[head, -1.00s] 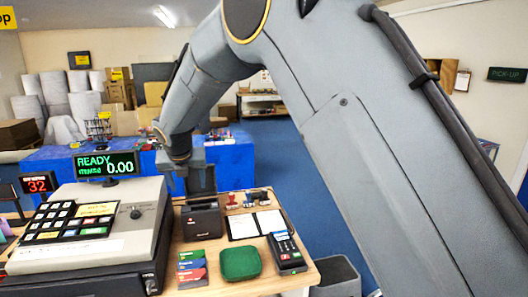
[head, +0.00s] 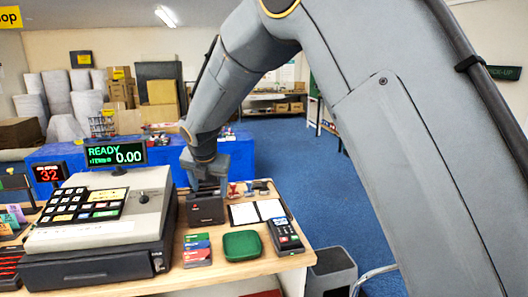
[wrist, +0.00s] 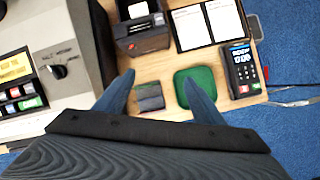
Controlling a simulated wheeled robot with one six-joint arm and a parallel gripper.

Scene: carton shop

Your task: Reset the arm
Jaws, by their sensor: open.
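My arm reaches over the counter (head: 225,279) in the head view. My gripper (head: 206,170) is at its end, apparently above the small black printer, with its fingertips hard to make out there. In the wrist view my gripper (wrist: 158,86) has its two blue-grey fingers spread wide apart, with nothing held. Behind the gap between the fingers, on the counter, lies a small stack of cards (wrist: 149,97). A green pad (wrist: 196,88) lies partly behind the right finger.
The cash register (head: 100,222) stands left of the black printer (head: 205,210). A card terminal (head: 286,235) and an open booklet (head: 256,211) lie to the right. A grey bin (head: 331,272) stands beside the counter. Blue floor (head: 300,160) is open beyond.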

